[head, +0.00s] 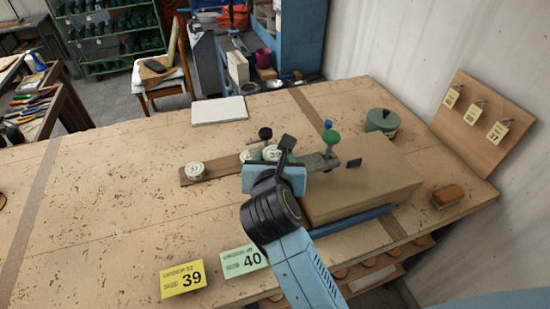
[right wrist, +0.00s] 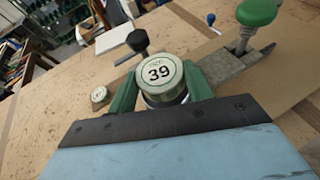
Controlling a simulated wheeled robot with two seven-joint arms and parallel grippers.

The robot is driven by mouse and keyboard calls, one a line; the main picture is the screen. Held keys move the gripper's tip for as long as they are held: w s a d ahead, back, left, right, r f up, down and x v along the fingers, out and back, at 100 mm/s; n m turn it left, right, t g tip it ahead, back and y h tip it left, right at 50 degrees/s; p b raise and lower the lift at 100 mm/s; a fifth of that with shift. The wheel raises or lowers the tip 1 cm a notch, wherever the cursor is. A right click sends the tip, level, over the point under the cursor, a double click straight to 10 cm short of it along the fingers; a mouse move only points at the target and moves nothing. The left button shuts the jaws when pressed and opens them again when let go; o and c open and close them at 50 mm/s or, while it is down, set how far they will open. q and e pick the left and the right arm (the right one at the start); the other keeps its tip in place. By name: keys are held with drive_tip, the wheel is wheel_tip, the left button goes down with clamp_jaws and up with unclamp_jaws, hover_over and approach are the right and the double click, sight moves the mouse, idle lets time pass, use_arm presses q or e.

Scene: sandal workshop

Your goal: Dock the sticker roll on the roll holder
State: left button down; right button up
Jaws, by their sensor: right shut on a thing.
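A sticker roll marked 39 sits between the green fingers of my right gripper (right wrist: 160,92); the roll's pale top (right wrist: 158,72) faces the wrist camera. In the head view the gripper (head: 273,160) is over the middle of the bench, and the held roll (head: 271,152) shows just beyond it. A brown wooden strip (head: 219,167), which may be the roll holder, lies to the left, with another pale roll (head: 195,171) on it. That roll also shows in the right wrist view (right wrist: 99,95). The strip's right end is hidden. My left gripper is out of view.
A clamp with a green knob (head: 331,138) stands close to the right of my gripper, by a large tan box (head: 365,180). A black-knobbed lever (head: 265,134) stands behind. Size cards (head: 183,280) lie at the front. The left bench is mostly clear.

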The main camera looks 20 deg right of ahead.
drive_tip(key=shift+f+b, duration=0.5)
drive_tip(key=shift+f, duration=0.2)
drive_tip(key=o, duration=0.7)
